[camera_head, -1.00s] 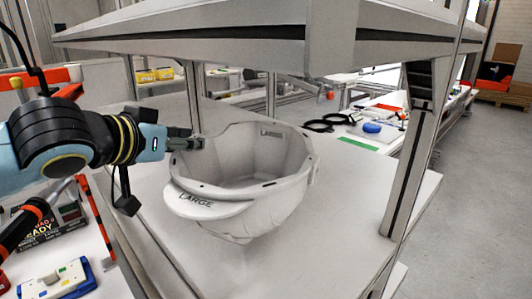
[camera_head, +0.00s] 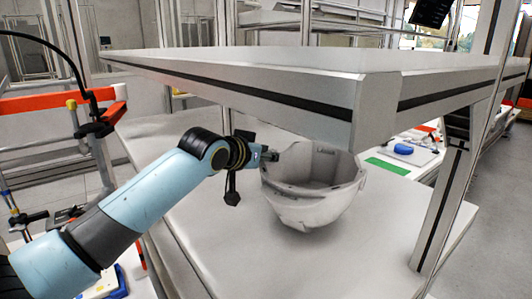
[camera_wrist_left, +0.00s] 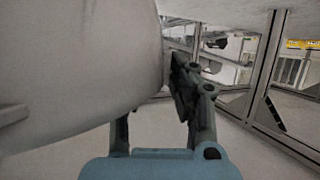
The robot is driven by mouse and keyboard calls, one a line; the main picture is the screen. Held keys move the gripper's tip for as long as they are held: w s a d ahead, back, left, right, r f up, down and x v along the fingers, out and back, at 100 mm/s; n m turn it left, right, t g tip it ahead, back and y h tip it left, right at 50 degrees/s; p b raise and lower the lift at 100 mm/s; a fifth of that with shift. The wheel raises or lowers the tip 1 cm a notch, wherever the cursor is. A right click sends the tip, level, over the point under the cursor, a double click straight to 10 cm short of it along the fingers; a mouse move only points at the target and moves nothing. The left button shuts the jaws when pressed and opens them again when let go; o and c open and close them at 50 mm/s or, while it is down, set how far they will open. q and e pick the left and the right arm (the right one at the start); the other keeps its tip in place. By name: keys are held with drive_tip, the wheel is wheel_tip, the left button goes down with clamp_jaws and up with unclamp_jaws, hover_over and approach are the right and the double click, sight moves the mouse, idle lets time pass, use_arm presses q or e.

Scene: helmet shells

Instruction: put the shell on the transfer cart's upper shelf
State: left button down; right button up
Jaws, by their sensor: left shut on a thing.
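The shell (camera_head: 318,205) is a pale grey bowl, open side up, below the upper shelf in the head view. My left gripper (camera_head: 268,156) is shut on the shell at its left rim. In the left wrist view the shell (camera_wrist_left: 70,70) fills the left side, against the dark fingers. Whether its underside touches the surface below is unclear. The upper shelf (camera_head: 230,75) is a flat grey board with a dark groove along its edge; the part of its top that shows is bare. The lower shelf (camera_head: 370,255) is a white board under the shell. My right gripper is not in view.
A metal post (camera_head: 445,205) stands right of the shell and holds up the upper shelf. The upper shelf's front corner (camera_head: 375,110) overhangs close above the shell. A bench with a green strip (camera_head: 387,166) and a blue item (camera_head: 403,149) lies behind at the right.

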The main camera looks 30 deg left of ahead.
use_arm(q)
drive_tip(key=c, duration=1.2)
unclamp_jaws()
drive_tip(key=shift+o, duration=0.2)
drive_tip(key=v, duration=1.2)
drive_tip(key=shift+b, duration=0.45)
drive_tip(key=shift+a, duration=0.1)
